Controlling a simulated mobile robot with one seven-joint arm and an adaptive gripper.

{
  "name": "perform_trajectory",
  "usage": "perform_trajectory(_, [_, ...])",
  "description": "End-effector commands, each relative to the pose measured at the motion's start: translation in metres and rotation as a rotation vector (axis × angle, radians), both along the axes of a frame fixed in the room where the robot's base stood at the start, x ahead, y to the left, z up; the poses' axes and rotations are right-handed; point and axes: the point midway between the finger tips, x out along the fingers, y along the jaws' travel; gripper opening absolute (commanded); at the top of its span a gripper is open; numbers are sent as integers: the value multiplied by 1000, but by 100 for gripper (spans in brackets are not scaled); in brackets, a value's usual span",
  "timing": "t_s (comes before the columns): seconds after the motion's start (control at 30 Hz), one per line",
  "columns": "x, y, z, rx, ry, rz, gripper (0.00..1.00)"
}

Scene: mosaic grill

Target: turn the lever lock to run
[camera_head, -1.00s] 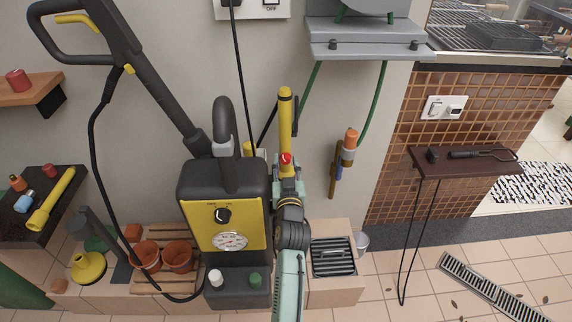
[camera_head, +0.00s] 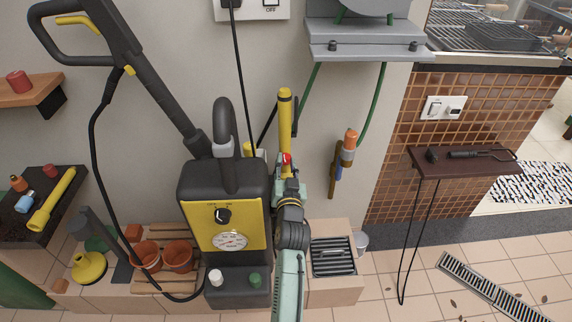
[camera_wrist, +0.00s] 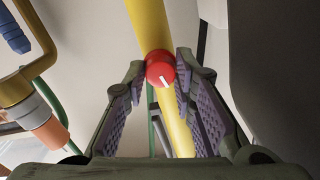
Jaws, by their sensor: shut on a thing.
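A red round knob (camera_wrist: 160,69) with a short white mark sits on an upright yellow tube (camera_wrist: 150,25). It looks like the lever lock, but I see no readable label on it. My gripper (camera_wrist: 160,62) has a fingertip on either side of the knob and is shut on it. In the head view, the knob (camera_head: 286,159) shows as a small red patch at my gripper (camera_head: 287,168). The yellow tube (camera_head: 285,115) rises above it against the wall. My fingers hide part of the knob and the lower tube.
A black pressure washer (camera_head: 205,175) with a yellow panel stands close on the left. An orange-and-blue hose fitting (camera_head: 347,150) hangs on the wall to the right. A grey shelf (camera_head: 365,48) is above. A metal grate (camera_head: 332,258) lies on the ledge to the right.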

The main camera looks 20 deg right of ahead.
Motion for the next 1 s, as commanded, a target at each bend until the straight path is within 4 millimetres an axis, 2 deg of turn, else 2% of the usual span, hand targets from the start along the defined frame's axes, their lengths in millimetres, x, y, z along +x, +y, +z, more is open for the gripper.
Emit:
perform_trajectory(0.23, [1,1,1,3,-3,1,0])
perform_trajectory(0.27, [1,1,1,3,-3,1,26])
perform_trajectory(0.57, [0,0,1,2,-2,1,45])
perform_trajectory(0.87, [-1,0,0,2,-2,1,45])
perform_trajectory(1.0, [-14,4,-1,0,1,0,45])
